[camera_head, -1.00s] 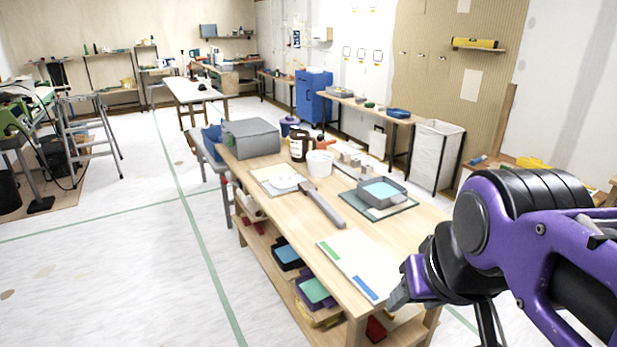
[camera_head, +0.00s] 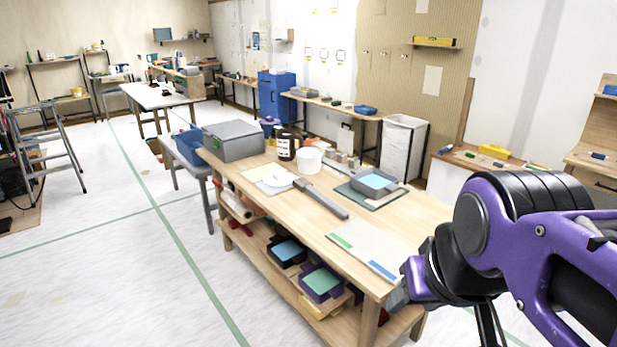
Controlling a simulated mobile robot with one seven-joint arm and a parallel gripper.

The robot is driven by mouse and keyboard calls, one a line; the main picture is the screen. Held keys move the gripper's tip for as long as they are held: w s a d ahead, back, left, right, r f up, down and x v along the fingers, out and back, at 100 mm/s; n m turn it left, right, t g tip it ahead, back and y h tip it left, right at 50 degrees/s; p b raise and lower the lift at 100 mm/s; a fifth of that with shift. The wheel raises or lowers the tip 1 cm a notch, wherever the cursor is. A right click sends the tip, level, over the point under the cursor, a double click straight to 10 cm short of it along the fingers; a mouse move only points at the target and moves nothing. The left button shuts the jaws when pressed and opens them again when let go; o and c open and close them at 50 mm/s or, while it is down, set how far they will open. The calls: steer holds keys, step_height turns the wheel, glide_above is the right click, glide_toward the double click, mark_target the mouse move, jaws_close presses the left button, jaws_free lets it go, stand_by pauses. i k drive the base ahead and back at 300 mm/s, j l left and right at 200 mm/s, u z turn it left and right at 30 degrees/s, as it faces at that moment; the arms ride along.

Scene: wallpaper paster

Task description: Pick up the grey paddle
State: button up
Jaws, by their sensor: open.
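A long grey paddle (camera_head: 325,201) lies on the wooden workbench (camera_head: 290,228), with one end by the white round piece on a pale board (camera_head: 267,180). It points toward the bench's near right side. My gripper (camera_head: 397,297) is at the near right corner of the bench, beside a white sheet with green and blue strips (camera_head: 366,248). It is open, small in view and partly hidden by my purple arm. The paddle is well apart from it, farther back and to the left.
On the bench stand a grey box (camera_head: 233,142), a dark jar (camera_head: 286,146), a white tub (camera_head: 309,160) and a blue-topped tray (camera_head: 377,183). A lower shelf holds several trays (camera_head: 288,249).

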mark_target(303, 184)
steer(key=j+z, duration=0.35)
steer(key=j, duration=0.45)
steer(key=i+j+z, duration=0.15)
steer(key=j, duration=0.25)
steer(key=i+j+z, duration=0.15)
steer(key=j, duration=0.3)
steer(key=i+j+z, duration=0.15)
steer(key=j, duration=0.25)
steer(key=i+j+z, duration=0.15)
steer(key=j, duration=0.2)
steer(key=i+j+z, duration=0.15)
steer(key=j, duration=0.3)
steer(key=j+z, duration=0.15)
steer(key=j, duration=0.25)
steer(key=i, duration=0.05)
